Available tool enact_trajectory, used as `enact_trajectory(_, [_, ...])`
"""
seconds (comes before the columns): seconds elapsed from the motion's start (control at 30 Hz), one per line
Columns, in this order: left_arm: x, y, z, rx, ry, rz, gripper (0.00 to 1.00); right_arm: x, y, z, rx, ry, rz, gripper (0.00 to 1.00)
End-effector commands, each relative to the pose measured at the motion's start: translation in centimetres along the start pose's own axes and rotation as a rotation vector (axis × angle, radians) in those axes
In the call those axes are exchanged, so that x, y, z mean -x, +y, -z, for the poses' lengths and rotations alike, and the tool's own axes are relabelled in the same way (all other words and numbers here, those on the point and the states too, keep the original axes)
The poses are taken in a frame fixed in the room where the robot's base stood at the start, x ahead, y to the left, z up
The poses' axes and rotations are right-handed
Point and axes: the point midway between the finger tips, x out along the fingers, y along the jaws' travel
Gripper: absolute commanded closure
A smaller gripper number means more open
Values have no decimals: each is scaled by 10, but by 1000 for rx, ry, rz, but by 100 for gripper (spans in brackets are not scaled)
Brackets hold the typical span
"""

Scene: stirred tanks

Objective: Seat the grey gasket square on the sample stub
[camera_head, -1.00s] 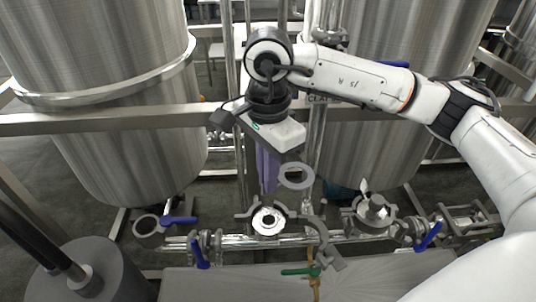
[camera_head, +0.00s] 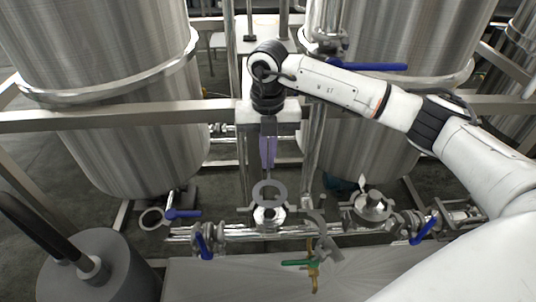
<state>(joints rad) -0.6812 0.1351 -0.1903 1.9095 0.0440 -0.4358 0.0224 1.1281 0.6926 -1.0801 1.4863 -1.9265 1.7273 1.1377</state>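The grey gasket (camera_head: 256,195) is a flat ring just below the fingertips of my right gripper (camera_head: 268,163). The gripper's purple fingers are close together and point down; they appear shut on the ring's far edge, though the grip itself is small to see. The sample stub (camera_head: 269,217) is a bright round flange on the pipe row. In the picture the ring's near edge overlaps the top of the stub. The ring appears to be above the stub; I cannot tell whether they touch. My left gripper is not in view.
An open clamp part (camera_head: 318,228) hangs right of the stub. A capped fitting (camera_head: 372,206) stands further right. Blue-handled valves (camera_head: 203,243) and a green-handled valve (camera_head: 300,262) are nearby. Steel tanks (camera_head: 105,100) and a horizontal rail (camera_head: 110,119) stand behind.

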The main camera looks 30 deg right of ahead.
Motion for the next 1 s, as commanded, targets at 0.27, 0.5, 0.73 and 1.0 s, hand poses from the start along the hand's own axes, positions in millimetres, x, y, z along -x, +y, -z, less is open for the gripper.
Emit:
enact_trajectory(0.27, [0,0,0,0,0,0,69,0,0,0,4,0,0,100])
enact_trajectory(0.5, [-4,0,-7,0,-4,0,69,-8,0,-3,6,2,0,100])
enact_trajectory(0.73, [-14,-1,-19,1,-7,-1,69,-29,0,-3,6,4,1,100])
enact_trajectory(1.0, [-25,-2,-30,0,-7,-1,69,-53,0,-3,6,3,0,100])
